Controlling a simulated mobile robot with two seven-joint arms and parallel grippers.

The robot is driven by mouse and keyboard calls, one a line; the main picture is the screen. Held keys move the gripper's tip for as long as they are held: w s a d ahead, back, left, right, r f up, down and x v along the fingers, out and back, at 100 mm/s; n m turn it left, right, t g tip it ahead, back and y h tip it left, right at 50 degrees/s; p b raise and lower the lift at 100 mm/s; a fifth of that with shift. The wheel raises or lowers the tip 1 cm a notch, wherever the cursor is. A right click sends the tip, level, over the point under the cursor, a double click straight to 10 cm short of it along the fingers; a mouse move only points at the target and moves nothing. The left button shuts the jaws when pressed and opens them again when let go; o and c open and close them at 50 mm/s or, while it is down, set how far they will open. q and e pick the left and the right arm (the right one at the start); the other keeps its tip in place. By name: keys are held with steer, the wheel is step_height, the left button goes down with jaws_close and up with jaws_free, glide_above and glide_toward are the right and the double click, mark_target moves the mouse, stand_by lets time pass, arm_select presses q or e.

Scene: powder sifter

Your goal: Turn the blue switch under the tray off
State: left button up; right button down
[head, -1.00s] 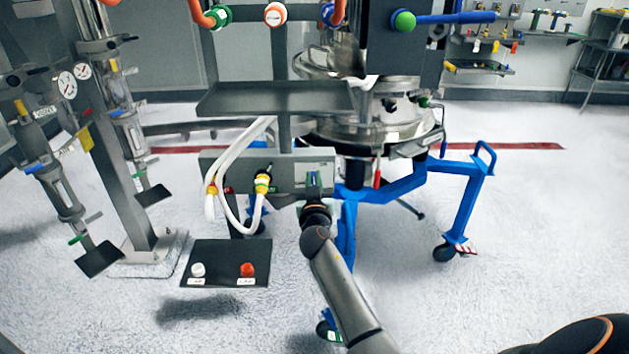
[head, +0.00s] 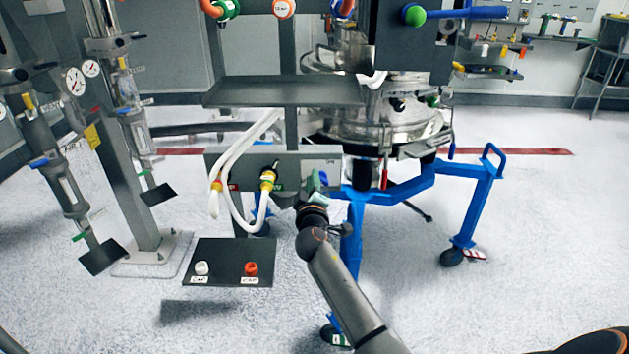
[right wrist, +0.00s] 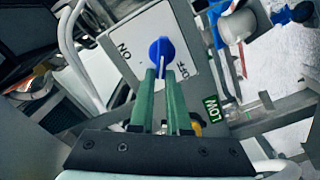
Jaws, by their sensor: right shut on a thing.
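The blue switch (right wrist: 161,50) is on a light plate (right wrist: 130,42) marked ON and OFF, on the grey control box under the tray (head: 285,92). In the head view a bit of the blue switch (head: 324,177) shows beside my gripper. My right gripper (right wrist: 162,74) has its two green fingers closed on the switch's handle, one on each side. In the head view my right gripper (head: 314,185) is tilted at the box front and hides most of the plate. My left gripper is not in view.
White hoses (head: 236,155) with yellow fittings hang left of the switch. A blue wheeled frame (head: 405,187) stands to the right. The floor at right is clear.

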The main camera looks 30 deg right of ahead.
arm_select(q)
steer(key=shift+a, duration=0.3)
arm_select(e)
steer(key=shift+w+a+f+n, duration=0.1)
steer(key=shift+f+n, duration=0.05)
steer(key=shift+n, duration=0.9)
steer(key=shift+a+f+n, duration=0.1)
steer(key=shift+f+n, duration=0.1)
steer(key=shift+n, duration=0.9)
steer(key=shift+w+f+n, duration=0.1)
steer(key=shift+f+n, duration=0.05)
steer(key=shift+n, duration=0.9)
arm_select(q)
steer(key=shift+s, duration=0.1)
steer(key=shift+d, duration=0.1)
arm_select(e)
steer(key=c, duration=0.9)
jaws_free()
steer(key=shift+f, duration=0.2)
steer(key=shift+s, duration=0.1)
arm_select(q)
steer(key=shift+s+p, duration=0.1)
steer(key=shift+p, duration=0.3)
arm_select(e)
steer(key=v, duration=1.2)
steer(key=shift+s+a, duration=0.1)
steer(key=shift+s, duration=0.15)
